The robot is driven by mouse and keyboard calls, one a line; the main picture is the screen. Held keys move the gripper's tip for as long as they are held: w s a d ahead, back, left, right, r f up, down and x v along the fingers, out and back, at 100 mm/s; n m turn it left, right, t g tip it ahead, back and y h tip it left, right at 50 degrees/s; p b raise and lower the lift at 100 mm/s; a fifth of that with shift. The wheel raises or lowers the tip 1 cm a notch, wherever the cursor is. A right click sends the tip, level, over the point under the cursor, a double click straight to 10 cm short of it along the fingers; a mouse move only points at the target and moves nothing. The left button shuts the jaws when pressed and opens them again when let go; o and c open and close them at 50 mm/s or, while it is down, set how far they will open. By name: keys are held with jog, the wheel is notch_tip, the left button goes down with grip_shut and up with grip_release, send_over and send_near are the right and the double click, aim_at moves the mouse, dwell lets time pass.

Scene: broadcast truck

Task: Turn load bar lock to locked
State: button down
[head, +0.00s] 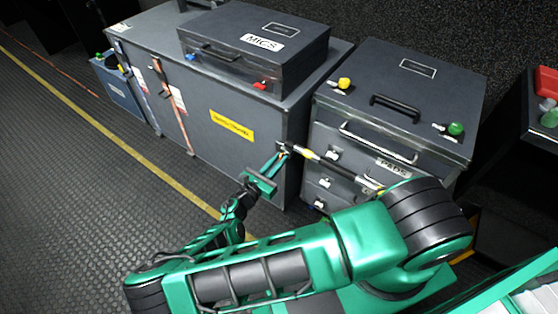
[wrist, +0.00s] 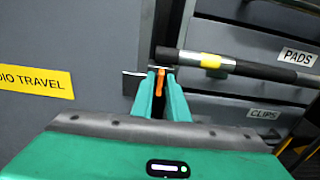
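The load bar (head: 325,163) is a silver and black bar with a yellow band, running across the front of the drawer case. It also shows in the wrist view (wrist: 262,70). The load bar lock (wrist: 159,80) shows as a small orange lever at the bar's left end. My gripper (wrist: 160,84) has its two green fingertips close on either side of this lever and looks shut on it. The fingers hide part of the lever. In the head view my gripper (head: 280,157) is at the bar's left end, in front of the gap between the cases.
A large grey case (head: 215,105) with a yellow label stands left, with a MICS case (head: 255,45) on top. The drawer case (head: 400,95) stands right, its PADS and CLIPS drawers behind the bar. Open ribbed floor (head: 60,200) lies at left.

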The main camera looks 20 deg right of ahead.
jog(key=shift+d, duration=0.15)
jog(key=shift+a, duration=0.2)
jog(key=shift+m, duration=0.4)
jog(key=m, duration=0.2)
jog(key=shift+a+m, duration=0.15)
jog(key=shift+m, duration=0.15)
jog(key=shift+w+a, duration=0.1)
jog(key=shift+a, duration=0.05)
dwell(0.7)
jog(key=c, duration=1.9)
grip_release()
